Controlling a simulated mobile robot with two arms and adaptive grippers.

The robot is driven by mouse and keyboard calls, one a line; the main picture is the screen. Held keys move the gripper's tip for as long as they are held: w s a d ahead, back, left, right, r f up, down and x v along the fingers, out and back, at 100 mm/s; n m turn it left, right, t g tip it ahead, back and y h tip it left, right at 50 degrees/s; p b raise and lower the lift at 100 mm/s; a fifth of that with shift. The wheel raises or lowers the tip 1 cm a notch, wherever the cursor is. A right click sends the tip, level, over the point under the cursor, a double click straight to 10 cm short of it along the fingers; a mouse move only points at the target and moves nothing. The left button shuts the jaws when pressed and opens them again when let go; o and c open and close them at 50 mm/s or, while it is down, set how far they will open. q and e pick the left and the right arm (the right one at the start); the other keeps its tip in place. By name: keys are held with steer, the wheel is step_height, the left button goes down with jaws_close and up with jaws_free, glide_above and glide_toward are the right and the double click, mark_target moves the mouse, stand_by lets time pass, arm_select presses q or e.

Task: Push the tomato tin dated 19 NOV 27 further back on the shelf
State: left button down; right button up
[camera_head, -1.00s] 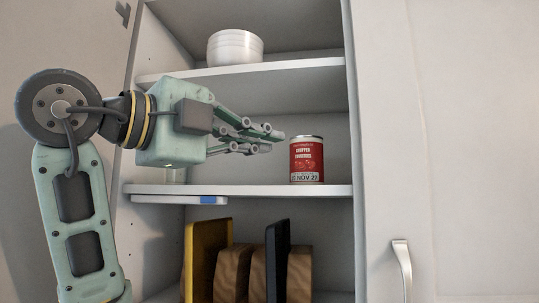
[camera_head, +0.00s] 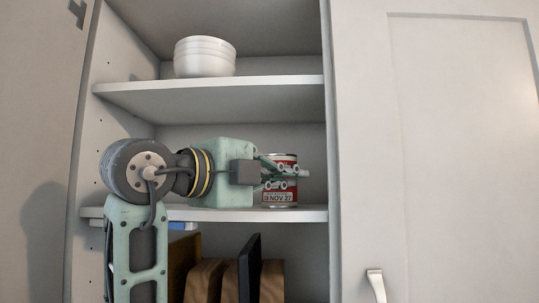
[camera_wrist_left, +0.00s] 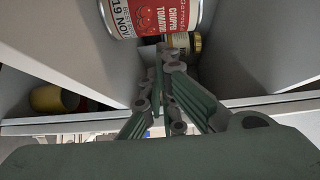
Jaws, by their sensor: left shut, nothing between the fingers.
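The tomato tin (camera_head: 279,198), red and white with a 19 NOV 27 date, stands upright near the front edge of the middle shelf (camera_head: 240,213). It is partly hidden behind my left gripper (camera_head: 300,173), which is shut and empty and reaches across in front of it from the left. In the left wrist view, the tin (camera_wrist_left: 150,15) fills the top, its label showing CHOPPED TOMATOES and 19 NOV. The shut fingertips (camera_wrist_left: 161,52) are just short of it in that picture; I cannot tell whether they touch. My right gripper is not in view.
White stacked bowls (camera_head: 205,57) stand on the upper shelf. Wooden boards (camera_head: 207,280) and a dark board (camera_head: 249,270) stand below. A gold-lidded jar (camera_wrist_left: 194,42) is close to the tin in the wrist view. The cabinet's right side and a door (camera_head: 460,140) bound the right.

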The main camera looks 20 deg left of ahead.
mark_target(287, 198)
arm_select(q)
steer(key=shift+w+a+r+p, duration=0.1)
steer(key=shift+w+a+p, duration=0.15)
steer(key=shift+w, duration=0.45)
steer(key=shift+w+a, duration=0.1)
steer(key=shift+w, duration=0.1)
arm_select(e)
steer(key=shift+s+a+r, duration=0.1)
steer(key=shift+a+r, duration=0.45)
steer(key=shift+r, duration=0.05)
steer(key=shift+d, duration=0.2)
arm_select(q)
steer(key=w, duration=0.2)
steer(key=w+a+p, duration=0.1)
steer(key=w, duration=0.1)
steer(key=w+p, duration=0.1)
steer(key=w, duration=0.1)
steer(key=shift+w+a, duration=0.2)
steer(key=shift+a, duration=0.15)
steer(key=shift+w, duration=0.15)
steer(key=shift+d, duration=0.1)
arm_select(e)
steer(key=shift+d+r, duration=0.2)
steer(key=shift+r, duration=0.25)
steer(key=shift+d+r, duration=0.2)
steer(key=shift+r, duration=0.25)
arm_select(q)
steer(key=shift+s, duration=0.2)
